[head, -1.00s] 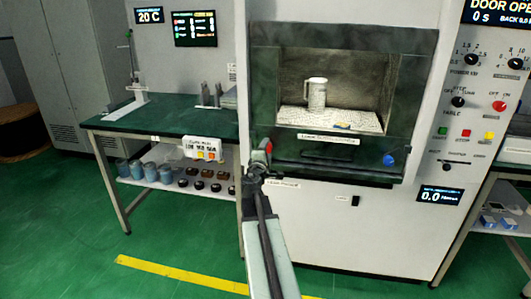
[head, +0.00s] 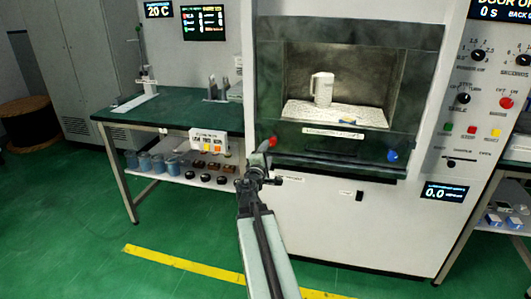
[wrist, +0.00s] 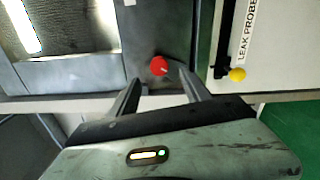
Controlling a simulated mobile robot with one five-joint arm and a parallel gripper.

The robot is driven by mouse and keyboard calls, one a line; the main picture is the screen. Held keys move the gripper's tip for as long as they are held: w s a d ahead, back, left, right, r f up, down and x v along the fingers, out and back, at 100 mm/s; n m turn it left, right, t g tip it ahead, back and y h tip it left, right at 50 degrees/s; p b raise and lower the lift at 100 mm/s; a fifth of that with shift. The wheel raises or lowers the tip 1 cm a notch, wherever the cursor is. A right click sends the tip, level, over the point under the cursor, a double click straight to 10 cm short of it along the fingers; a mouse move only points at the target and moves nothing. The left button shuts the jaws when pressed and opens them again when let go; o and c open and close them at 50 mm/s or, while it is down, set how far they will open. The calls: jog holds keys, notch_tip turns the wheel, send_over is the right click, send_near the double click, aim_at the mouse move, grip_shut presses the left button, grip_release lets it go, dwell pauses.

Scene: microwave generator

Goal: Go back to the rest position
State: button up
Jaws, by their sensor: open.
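My gripper (head: 262,152) is at the end of my raised arm, in front of the lower left corner of the microwave machine (head: 345,215). It also shows in the wrist view (wrist: 158,88), with its two fingers apart and nothing between them. A round red knob (wrist: 159,66) is just beyond the fingertips there, and it shows in the head view (head: 272,142) beside the gripper. I cannot tell whether a finger touches it. The chamber is open, with a white mug (head: 322,90) upright on its pale floor (head: 345,114).
A blue knob (head: 391,156) is at the opening's lower right. A green-topped table (head: 185,112) stands left, with several jars on its lower shelf. A yellow knob (wrist: 237,74) is at the right in the wrist view. The green floor (head: 75,225) is free at the left.

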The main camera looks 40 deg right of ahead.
jog(key=w+a+f+n+t+y, duration=0.1)
jog(key=w+a, duration=0.4)
jog(key=a, duration=0.3)
jog(key=w+a+t+y, duration=0.1)
jog(key=w+a+y, duration=0.1)
jog(key=w+a, duration=0.35)
jog(key=a+f+m+g+y, duration=0.25)
jog(key=a+f, duration=0.45)
jog(key=a, duration=0.4)
jog(key=s+a+f+m+g+y, duration=0.2)
jog(key=s+a+f, duration=0.1)
jog(key=a+f, duration=0.3)
jog(key=s+a+f+m+g+y, duration=0.2)
jog(key=s+a+f+m, duration=0.1)
jog(key=a+f, duration=0.3)
jog(key=s+a+f+m+g+y, duration=0.1)
jog(key=s+a+f+g+y, duration=0.15)
jog(key=s+a, duration=0.3)
jog(key=s+a+f+m+g+y, duration=0.1)
jog(key=s+a+g+y, duration=0.2)
jog(key=s+a, duration=0.3)
notch_tip(320, 180, up, 24)
jog(key=w+p, duration=0.1)
jog(key=p, duration=2.2)
jog(key=shift+w+a+f+p, duration=0.15)
jog(key=shift+a+f+p, duration=0.05)
jog(key=shift+a+p, duration=0.2)
jog(key=shift+f, duration=0.2)
jog(key=shift+c, duration=0.4)
